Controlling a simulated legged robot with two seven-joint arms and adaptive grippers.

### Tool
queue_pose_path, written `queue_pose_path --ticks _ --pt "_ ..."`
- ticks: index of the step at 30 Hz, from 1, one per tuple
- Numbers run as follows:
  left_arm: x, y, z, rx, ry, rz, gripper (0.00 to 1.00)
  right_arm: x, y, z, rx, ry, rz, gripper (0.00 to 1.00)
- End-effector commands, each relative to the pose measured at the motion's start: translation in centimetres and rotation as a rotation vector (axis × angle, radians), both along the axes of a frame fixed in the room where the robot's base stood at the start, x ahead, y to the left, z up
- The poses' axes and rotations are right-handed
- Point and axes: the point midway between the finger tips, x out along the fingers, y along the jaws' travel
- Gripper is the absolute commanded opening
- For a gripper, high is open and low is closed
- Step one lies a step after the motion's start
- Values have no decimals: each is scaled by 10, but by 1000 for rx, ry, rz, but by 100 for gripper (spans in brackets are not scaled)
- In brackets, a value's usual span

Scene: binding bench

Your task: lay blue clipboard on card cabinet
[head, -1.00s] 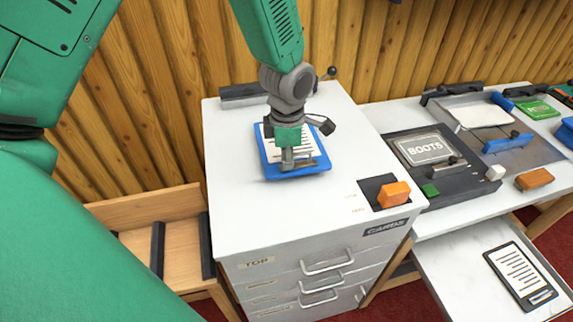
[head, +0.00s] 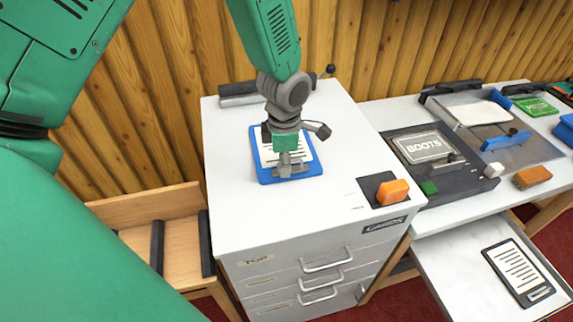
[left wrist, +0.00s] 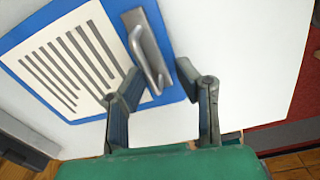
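The blue clipboard (head: 317,170), with a white lined sheet, appears to lie flat on the white top of the card cabinet (head: 235,215). It also shows in the left wrist view (left wrist: 75,110), with its grey metal clip (left wrist: 148,48). My left gripper (head: 291,172) is over the clip end, close above the board. In the left wrist view my left gripper (left wrist: 157,72) has its fingers apart, one on each side of the clip handle, with a gap visible beside the handle. My right gripper is not in view.
An orange block (head: 393,192) sits on a dark pad at the cabinet's front right. A dark bar (head: 238,90) lies at its back edge. A bench with a BOOTS plate (head: 425,149) adjoins on the right. A wooden tray (head: 180,240) is at left. The cabinet's front top is clear.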

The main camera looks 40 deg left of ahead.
Motion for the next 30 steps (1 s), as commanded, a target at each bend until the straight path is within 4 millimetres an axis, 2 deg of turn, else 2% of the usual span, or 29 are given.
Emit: queue_pose_path --ticks 9,15,21,30 --pt "-1 0 65 0 -6 2 28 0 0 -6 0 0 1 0" --pt "-1 -3 99 2 -5 1 28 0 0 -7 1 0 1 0" --pt "-2 -4 111 2 -1 0 28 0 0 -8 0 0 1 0" --pt "-2 -2 111 -1 -1 1 28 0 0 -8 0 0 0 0"
